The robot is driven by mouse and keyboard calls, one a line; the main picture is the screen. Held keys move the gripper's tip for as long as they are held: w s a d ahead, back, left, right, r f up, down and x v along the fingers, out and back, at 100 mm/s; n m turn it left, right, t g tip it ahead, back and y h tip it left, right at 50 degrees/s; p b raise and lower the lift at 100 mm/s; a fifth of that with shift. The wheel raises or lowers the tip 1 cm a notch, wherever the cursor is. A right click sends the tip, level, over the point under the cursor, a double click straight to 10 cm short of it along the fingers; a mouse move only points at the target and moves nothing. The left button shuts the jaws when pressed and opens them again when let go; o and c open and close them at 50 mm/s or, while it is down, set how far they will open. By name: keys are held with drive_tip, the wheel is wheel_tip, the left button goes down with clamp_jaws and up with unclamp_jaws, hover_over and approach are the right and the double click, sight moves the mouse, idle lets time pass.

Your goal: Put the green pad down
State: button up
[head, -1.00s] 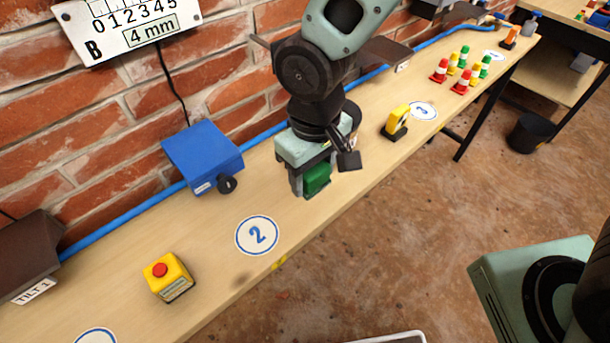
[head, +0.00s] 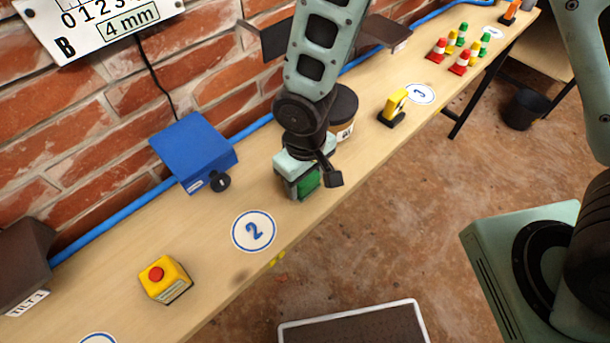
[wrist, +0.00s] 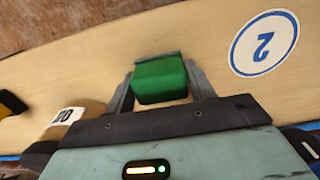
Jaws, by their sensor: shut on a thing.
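The green pad (head: 308,183) is between the fingers of my gripper (head: 305,188), over the bench just right of the round number 2 marker (head: 254,232). In the wrist view the green pad (wrist: 160,80) sits between both fingers of my gripper (wrist: 162,88), which is shut on it. Its lower edge is close to the bench top; I cannot tell whether it touches. The number 2 marker also shows in the wrist view (wrist: 263,43), apart from the pad.
A blue box with a black knob (head: 194,153) stands left of my gripper. A dark-lidded jar (head: 343,112) is close behind it. A yellow-and-black item (head: 394,107) is farther right. A yellow button box (head: 165,279) is at the front left. Bench around marker 2 is clear.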

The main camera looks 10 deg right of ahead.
drive_tip(key=shift+f, duration=0.2)
drive_tip(key=o, duration=0.9)
wheel_tip(320, 180, up, 12)
drive_tip(key=b, duration=0.1)
drive_tip(key=shift+n+y, duration=0.3)
drive_tip(key=shift+n, duration=0.2)
drive_tip(key=s+d+r, duration=0.2)
drive_tip(key=s, duration=0.1)
drive_tip(key=s+d+r, duration=0.3)
drive_tip(key=s, duration=0.1)
drive_tip(key=s+d+r, duration=0.2)
drive_tip(key=s+d, duration=0.1)
drive_tip(key=s, duration=0.1)
drive_tip(key=shift+s+r, duration=0.15)
drive_tip(key=shift+r, duration=0.05)
